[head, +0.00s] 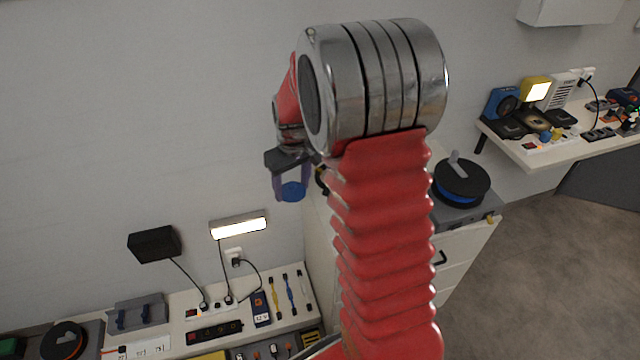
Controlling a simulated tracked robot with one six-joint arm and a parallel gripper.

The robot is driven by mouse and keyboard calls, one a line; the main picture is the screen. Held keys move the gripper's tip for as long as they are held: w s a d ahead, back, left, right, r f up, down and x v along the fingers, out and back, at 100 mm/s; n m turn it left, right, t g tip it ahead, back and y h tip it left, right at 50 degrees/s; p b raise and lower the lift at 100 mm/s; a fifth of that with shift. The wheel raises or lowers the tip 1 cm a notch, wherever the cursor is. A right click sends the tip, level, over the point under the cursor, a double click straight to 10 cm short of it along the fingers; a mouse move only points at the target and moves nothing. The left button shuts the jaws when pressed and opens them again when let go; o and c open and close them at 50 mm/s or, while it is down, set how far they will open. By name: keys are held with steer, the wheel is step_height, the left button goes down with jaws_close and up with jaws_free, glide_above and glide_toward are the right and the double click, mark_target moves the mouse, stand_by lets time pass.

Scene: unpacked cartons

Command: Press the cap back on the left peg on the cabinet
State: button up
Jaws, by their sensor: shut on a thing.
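My gripper (290,187) hangs at the upper middle of the head view, left of my red arm. The left peg is not visible; my arm covers that part of the top.
A bench at lower left holds a black power strip (214,333), several hand tools and a spool (64,342). A lit lamp (238,227) and a black box (154,244) are above it. A cluttered shelf (545,157) is at right. The floor (555,285) at right is clear.

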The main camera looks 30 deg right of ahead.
steer(key=w+a+r, duration=0.1)
steer(key=w+a, duration=0.1)
steer(key=a, duration=1.1)
steer(key=shift+r+m, duration=0.4)
steer(key=shift+s, duration=0.1)
